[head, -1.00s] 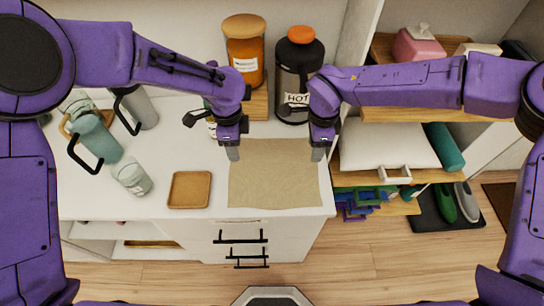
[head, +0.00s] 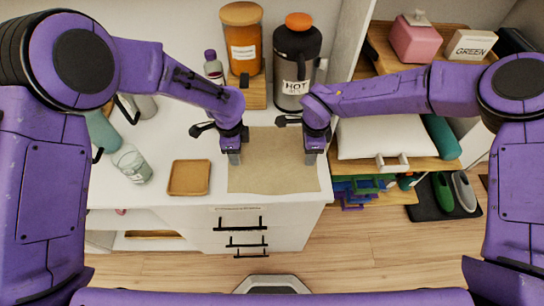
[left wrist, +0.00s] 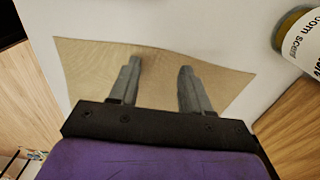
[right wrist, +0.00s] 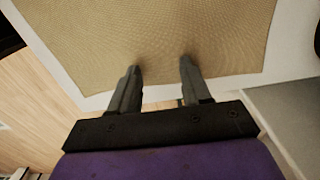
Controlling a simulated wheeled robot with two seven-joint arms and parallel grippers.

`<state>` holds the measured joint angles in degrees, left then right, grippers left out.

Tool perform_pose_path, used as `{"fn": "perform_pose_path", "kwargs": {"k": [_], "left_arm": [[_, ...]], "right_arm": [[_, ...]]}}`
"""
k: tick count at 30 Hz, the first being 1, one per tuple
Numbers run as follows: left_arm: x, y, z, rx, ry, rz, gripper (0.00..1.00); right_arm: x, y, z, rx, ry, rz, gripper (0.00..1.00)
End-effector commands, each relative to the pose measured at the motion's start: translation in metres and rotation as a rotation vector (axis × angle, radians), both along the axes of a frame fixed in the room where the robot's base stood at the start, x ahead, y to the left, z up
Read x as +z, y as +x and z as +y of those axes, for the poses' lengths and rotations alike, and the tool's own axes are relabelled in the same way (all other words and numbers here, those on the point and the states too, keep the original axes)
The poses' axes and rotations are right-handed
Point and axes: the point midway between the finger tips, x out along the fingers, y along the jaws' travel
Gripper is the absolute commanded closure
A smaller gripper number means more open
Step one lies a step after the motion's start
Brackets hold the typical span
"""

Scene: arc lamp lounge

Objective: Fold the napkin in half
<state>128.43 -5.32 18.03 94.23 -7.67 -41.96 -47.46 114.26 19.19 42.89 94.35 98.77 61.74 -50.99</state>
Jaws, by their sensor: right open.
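The napkin (head: 272,172) is a tan, roughly square cloth lying flat and unfolded on the white cabinet top. It also shows in the left wrist view (left wrist: 155,68) and the right wrist view (right wrist: 160,30). My left gripper (head: 234,158) is over the napkin's left side, its two fingers (left wrist: 160,70) apart with nothing between them. My right gripper (head: 311,158) is over the napkin's right side near the edge, its fingers (right wrist: 160,65) apart and empty. I cannot tell whether the fingertips touch the cloth.
Behind the napkin stand an orange-filled jar (head: 243,50) and a HOT flask (head: 296,72). A shelf with a white cushion (head: 385,138) is at the right.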

Motion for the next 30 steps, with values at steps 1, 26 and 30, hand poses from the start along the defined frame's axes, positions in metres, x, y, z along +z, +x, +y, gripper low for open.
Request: {"fn": "perform_pose_path", "kwargs": {"k": [1,26,30], "left_arm": [[-0.001,-0.001,0.000,0.000,0.001,0.002,0.62],[0.006,-0.002,0.001,0.000,0.003,0.005,1.00],[0.023,-0.002,0.001,0.000,0.002,0.004,1.00]], "right_arm": [[-0.001,0.000,-0.001,0.001,-0.001,0.001,0.62],[0.007,-0.001,-0.001,0.000,-0.002,0.003,1.00],[0.024,-0.001,-0.001,0.000,-0.002,0.002,1.00]]}}
